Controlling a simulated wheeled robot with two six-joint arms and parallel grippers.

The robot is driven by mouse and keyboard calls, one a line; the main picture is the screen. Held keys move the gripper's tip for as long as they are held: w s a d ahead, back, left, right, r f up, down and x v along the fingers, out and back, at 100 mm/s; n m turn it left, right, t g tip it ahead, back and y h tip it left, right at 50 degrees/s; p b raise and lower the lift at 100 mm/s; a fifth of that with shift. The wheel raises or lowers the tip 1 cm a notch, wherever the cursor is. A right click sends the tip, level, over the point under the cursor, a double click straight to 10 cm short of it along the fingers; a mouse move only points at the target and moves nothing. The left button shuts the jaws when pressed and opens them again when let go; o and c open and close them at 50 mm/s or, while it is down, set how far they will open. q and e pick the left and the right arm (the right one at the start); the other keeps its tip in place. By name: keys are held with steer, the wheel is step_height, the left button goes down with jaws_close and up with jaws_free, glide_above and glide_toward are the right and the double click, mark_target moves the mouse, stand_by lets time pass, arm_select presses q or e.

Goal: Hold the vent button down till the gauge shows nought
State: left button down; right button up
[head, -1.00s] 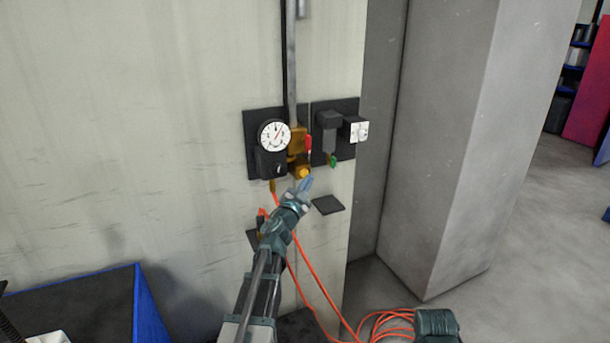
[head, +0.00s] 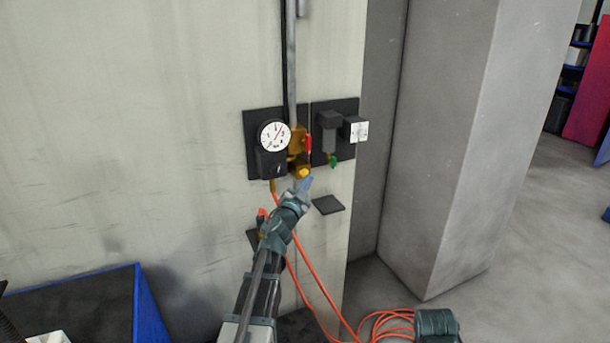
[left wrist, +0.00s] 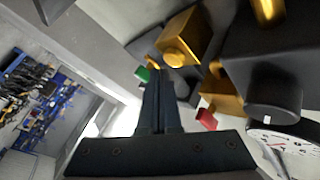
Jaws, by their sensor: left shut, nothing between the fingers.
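The round white gauge (head: 274,134) with a red needle hangs on a dark panel on the wall. Its needle points to the upper right, but the figures are too small to read. A brass block with a round yellow button (head: 303,172) sits to the lower right of the gauge. The button also shows in the left wrist view (left wrist: 176,55). My left gripper (head: 306,184) is shut and empty, its tip just below the button. In the left wrist view, the fingertips (left wrist: 160,74) end just below the button; I cannot tell whether they touch.
A red lever (head: 308,144) and a green tap (head: 332,161) are near the button. A white-faced box (head: 355,130) is at the right. A small dark shelf (head: 328,205) juts out below. An orange hose (head: 318,274) hangs down to the floor.

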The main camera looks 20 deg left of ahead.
arm_select(q)
steer(key=shift+w+a, duration=0.2)
steer(key=shift+a, duration=0.05)
steer(key=shift+w+a, duration=0.35)
steer(key=shift+a, duration=0.1)
stand_by(2.5)
steer(key=shift+d, duration=0.1)
steer(key=shift+s+d, duration=0.6)
steer(key=shift+d, duration=0.1)
steer(key=s+d, duration=0.1)
steer(key=d, duration=0.1)
steer(key=s+d, duration=0.1)
steer(key=s, duration=0.1)
steer(key=shift+s+d, duration=0.15)
steer(key=shift+d, duration=0.2)
stand_by(0.5)
